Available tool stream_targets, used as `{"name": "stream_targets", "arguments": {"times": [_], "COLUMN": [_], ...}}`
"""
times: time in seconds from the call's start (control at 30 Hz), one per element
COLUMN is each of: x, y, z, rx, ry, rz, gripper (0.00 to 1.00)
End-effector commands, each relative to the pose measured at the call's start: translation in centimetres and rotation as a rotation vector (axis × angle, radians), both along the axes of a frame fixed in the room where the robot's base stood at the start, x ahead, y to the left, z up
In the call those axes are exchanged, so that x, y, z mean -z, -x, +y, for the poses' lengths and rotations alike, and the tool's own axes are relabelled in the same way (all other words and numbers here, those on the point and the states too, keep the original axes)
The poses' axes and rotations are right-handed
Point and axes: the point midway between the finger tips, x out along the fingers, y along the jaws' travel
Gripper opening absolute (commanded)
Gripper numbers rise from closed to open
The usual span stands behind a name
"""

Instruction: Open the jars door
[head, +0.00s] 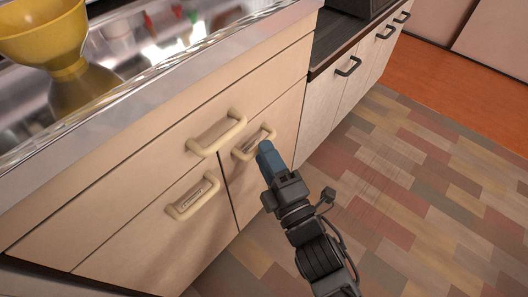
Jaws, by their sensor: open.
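A beige cabinet stands under the metal counter. Its left lower door (150,232) has a cream handle (193,197) with a small label behind it, too small to read. Its right lower door (272,125) has a similar handle (241,152) with a label behind it, also unreadable. I cannot tell which is the jars door. Both doors look shut. My gripper (265,150) has blue-grey fingers and is open, right by the right door's handle, and partly hides that door. I cannot tell whether the fingers touch or surround the handle.
A wide upper front (130,155) has a larger cream handle (218,134), close to the left of my gripper. A yellow bowl-like object (42,38) stands on the metal counter (150,82). Grey cabinets (335,95) with dark handles continue at the right. The patchwork floor (430,190) is clear.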

Motion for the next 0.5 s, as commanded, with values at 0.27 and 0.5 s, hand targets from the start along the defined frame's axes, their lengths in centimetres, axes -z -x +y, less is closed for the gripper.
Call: {"name": "stream_targets", "arguments": {"times": [0.27,0.5], "x": [-0.3,-0.3], "y": [-1.5,-1.5], "z": [0.8,0.8], "rx": [0.001,0.001], "ry": [0.0,0.0], "rz": [0.001,0.001], "gripper": [0.41,0.38]}}
